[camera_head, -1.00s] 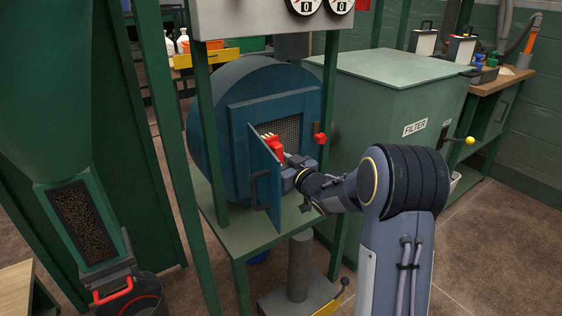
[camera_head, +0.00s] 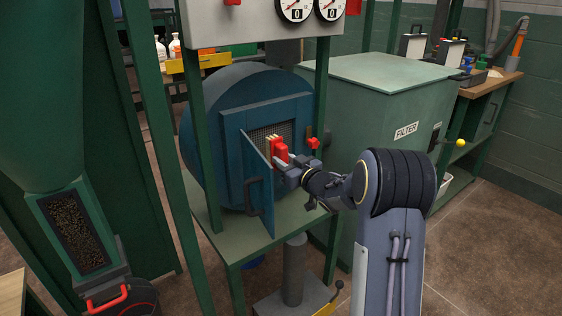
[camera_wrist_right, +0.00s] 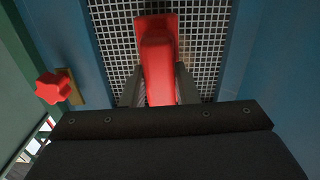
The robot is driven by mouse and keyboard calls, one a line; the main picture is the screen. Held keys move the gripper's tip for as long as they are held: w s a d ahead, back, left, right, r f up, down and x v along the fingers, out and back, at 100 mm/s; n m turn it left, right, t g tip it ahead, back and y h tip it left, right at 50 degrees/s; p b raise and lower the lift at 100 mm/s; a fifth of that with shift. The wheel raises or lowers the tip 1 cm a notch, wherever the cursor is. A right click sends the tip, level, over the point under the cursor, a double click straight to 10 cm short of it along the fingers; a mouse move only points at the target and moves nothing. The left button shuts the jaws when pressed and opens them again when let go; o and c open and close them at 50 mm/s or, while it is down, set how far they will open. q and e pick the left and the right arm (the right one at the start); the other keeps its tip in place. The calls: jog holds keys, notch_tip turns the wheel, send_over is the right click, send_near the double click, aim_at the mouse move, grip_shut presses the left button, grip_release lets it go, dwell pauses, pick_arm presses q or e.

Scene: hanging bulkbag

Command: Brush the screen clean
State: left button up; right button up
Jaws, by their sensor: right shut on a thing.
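The screen (camera_head: 268,131) is a metal mesh inside the square opening of a round blue housing (camera_head: 225,95). It fills the back of the right wrist view (camera_wrist_right: 205,45). The blue door (camera_head: 258,175) of the housing stands open. My right gripper (camera_head: 290,160) is shut on a red brush (camera_head: 277,150) with pale bristles, in front of the opening. In the right wrist view the red brush (camera_wrist_right: 157,60) reaches toward the mesh between my fingers. Whether the bristles touch the mesh is hidden. My left gripper is not in view.
A red star knob (camera_head: 313,143) sits right of the opening. Green frame posts (camera_head: 203,140) flank the housing, with a gauge panel (camera_head: 250,15) above. A green filter cabinet (camera_head: 370,110) stands to the right. The open door leaves narrow room on the left.

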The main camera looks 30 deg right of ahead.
jog(key=d+r+p, duration=0.1)
jog(key=d+p, duration=0.1)
jog(key=d, duration=0.2)
jog(key=shift+w+a+b, duration=0.15)
jog(key=shift+a+b, duration=0.7)
jog(key=shift+a, duration=1.35)
jog(key=d+p, duration=0.1)
jog(key=d, duration=0.1)
jog(key=d+r+p, duration=0.1)
jog(key=d, duration=0.1)
jog(key=shift+d, duration=0.15)
dwell(0.5)
jog(key=shift+s+d, duration=0.2)
jog(key=shift+s, duration=2.75)
